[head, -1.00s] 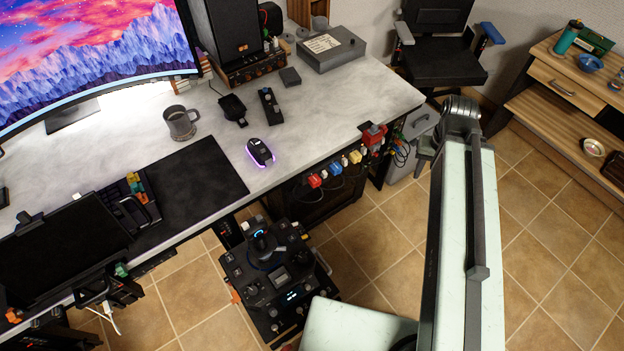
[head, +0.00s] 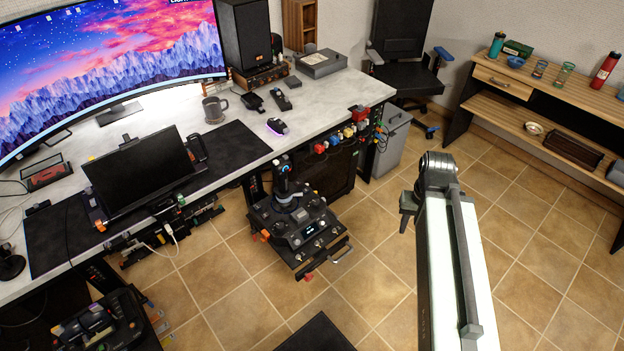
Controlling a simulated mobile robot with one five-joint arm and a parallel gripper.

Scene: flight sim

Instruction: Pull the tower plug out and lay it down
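A row of coloured plugs (head: 348,132) runs along the desk's front edge at its right end, with red, blue, yellow and white ones. Which one is the tower plug I cannot tell. A red block (head: 360,113) sits at the desk corner above them. A dark case (head: 332,172), perhaps the tower, stands under the desk below the plugs. My pale arm rises at the right, apart from the plugs. A dark part at its far end, perhaps my gripper (head: 408,204), shows partly. Its fingers are not clear, and nothing is seen held.
A flight-stick stand (head: 300,228) stands on the floor before the desk (head: 215,105). A grey bin (head: 391,143) and a chair (head: 400,48) stand beyond the desk's right end. A wooden shelf (head: 540,92) lines the right wall. The tiled floor between is clear.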

